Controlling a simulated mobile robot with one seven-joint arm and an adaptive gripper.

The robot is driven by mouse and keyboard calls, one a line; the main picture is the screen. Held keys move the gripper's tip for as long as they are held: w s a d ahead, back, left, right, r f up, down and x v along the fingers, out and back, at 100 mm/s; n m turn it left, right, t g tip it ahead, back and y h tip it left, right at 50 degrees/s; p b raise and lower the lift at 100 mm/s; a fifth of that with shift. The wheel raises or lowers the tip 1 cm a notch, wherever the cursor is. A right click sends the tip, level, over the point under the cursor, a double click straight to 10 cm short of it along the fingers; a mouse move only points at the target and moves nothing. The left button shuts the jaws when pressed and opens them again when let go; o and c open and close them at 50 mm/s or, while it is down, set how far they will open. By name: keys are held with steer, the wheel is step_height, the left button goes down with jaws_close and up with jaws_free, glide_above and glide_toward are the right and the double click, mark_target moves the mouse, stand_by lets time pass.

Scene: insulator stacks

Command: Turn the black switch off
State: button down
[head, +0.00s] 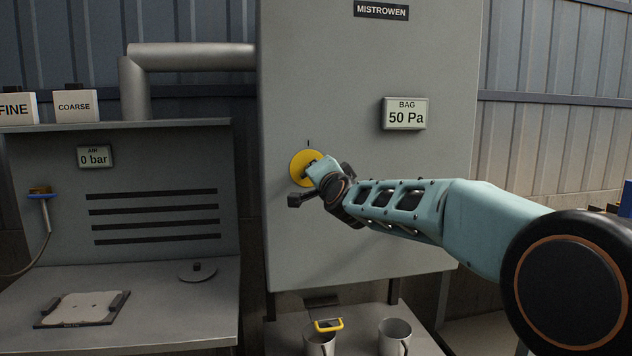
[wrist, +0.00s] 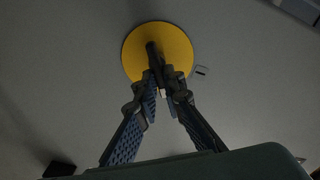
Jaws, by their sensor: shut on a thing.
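The black switch (wrist: 152,52) is a bar-shaped handle on a round yellow plate (head: 299,168) on the front of a grey cabinet. In the head view my gripper (head: 318,170) covers most of the switch. In the wrist view my gripper (wrist: 160,88) has its two fingers closed on the near part of the handle, and the handle's far end sticks out beyond the fingertips. A short dark mark (head: 308,143) is above the plate. A small label (wrist: 201,70) sits beside the plate in the wrist view.
The grey cabinet (head: 340,80) carries a display (head: 405,114) reading BAG 50 Pa. Left is a bench with an AIR display (head: 95,156) reading 0 bar and a flat plate (head: 82,308). Two metal cups (head: 395,335) stand below the cabinet.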

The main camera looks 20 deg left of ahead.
steer(key=shift+d+f+m+b, duration=0.1)
steer(key=shift+f+m+b, duration=0.1)
steer(key=shift+m+b, duration=1.1)
steer(key=shift+f+m+b, duration=0.15)
steer(key=shift+m+b, duration=0.35)
steer(key=shift+m, duration=1.5)
steer(key=c, duration=2)
jaws_free()
steer(key=shift+c, duration=0.2)
steer(key=v, duration=1.2)
